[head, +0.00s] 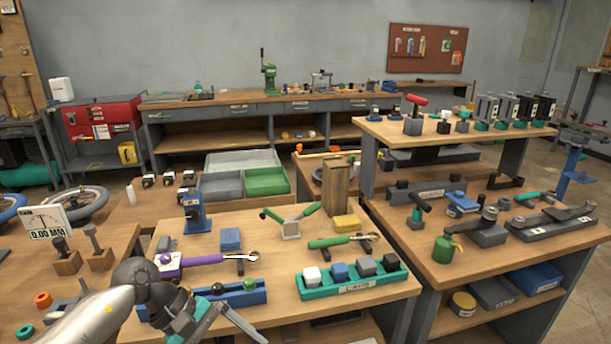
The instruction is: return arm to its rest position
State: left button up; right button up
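My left arm comes in from the bottom left, with a pale link and a dark wrist joint. Its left gripper (228,326) is low in the frame, over the front edge of the middle wooden table (290,322). Its two fingers spread apart downward, with nothing visible between them; their tips are close to the bottom of the frame. The wrist covers part of a blue tray (250,298). My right arm and gripper are not in view.
Near the wrist lies a purple-handled wrench (203,259). A teal tray (352,289) with several coloured blocks is to the right. A green-handled wrench (328,242), blue block (231,239) and wooden block (336,188) stand farther back. A right-hand bench (480,264) holds metal parts.

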pick_arm(q)
jog(key=w+d+f+n+t+h, duration=0.2)
jog(key=w+f+n+t+h, duration=0.15)
jog(key=n, duration=0.65)
jog(key=w+d+f+n+t+h, duration=0.25)
jog(key=n+t, duration=0.25)
jog(key=n, duration=0.6)
jog(key=s+a+f+n+t+y, duration=0.2)
jog(key=a+f+n+y, duration=0.2)
jog(key=f+n, duration=0.45)
jog(key=s+a+f+n+t+y, duration=0.2)
jog(key=a+f+n+y, duration=0.2)
jog(key=f+n, duration=0.4)
jog(key=s+a+f+n+g+y, duration=0.2)
jog(key=s+f+n, duration=0.4)
jog(key=s+a+f+n+g+y, duration=0.1)
jog(key=s+a+f+n+y, duration=0.2)
jog(key=s+f+n, duration=0.3)
jog(key=s+f+n+g, duration=0.3)
jog(key=s+f+n, duration=0.1)
jog(key=s, duration=0.8)
jog(key=s+f+n+g+y, duration=0.1)
jog(key=s+f+n+g, duration=0.3)
jog(key=s, duration=0.8)
jog(key=shift+d+n, duration=0.35)
jog(key=shift+n, duration=0.2)
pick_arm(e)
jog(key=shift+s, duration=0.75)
pick_arm(q)
jog(key=shift+s, duration=0.1)
